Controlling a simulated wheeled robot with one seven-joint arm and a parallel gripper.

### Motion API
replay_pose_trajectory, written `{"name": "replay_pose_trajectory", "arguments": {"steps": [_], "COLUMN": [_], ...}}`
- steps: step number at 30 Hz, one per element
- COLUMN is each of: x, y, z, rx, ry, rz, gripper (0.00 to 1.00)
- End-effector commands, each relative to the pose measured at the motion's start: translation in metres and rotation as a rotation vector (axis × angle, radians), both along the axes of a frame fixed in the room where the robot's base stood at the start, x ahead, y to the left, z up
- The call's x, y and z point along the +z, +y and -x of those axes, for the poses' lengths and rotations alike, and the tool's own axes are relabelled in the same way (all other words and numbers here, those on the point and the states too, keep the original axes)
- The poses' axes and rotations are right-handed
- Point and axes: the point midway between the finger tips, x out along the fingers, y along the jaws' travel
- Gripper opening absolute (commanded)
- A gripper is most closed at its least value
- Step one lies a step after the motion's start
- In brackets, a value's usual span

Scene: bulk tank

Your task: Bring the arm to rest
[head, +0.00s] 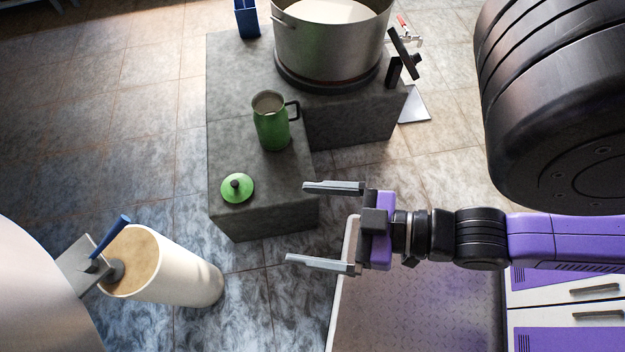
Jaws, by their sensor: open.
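My gripper (330,225) is in the head view, right of centre and pointing left. Its two grey fingers are wide apart with nothing between them. A green jug (271,124) with a black handle stands upright on the lower part of that block. A green lid (237,188) with a dark knob lies on the block in front of the jug.
The grey stone block (262,218) carries a large metal pot (328,55) with pale contents. A blue container (247,18) stands at its back left. A cream cylinder (180,275) stands at lower left, under a blue-handled tap (110,236). Tiled floor is clear between the cylinder and my gripper.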

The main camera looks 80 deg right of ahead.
Motion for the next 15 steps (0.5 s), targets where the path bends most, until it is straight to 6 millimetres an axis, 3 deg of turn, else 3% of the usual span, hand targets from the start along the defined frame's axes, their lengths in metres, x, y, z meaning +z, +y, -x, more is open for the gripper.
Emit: {"name": "replay_pose_trajectory", "arguments": {"steps": [8, 15], "x": [0.003, 0.043], "y": [0.0, 0.0], "z": [0.0, 0.0], "rx": [-0.002, -0.002], "ry": [0.0, 0.0], "rz": [0.001, 0.001], "gripper": [1.0, 1.0]}}
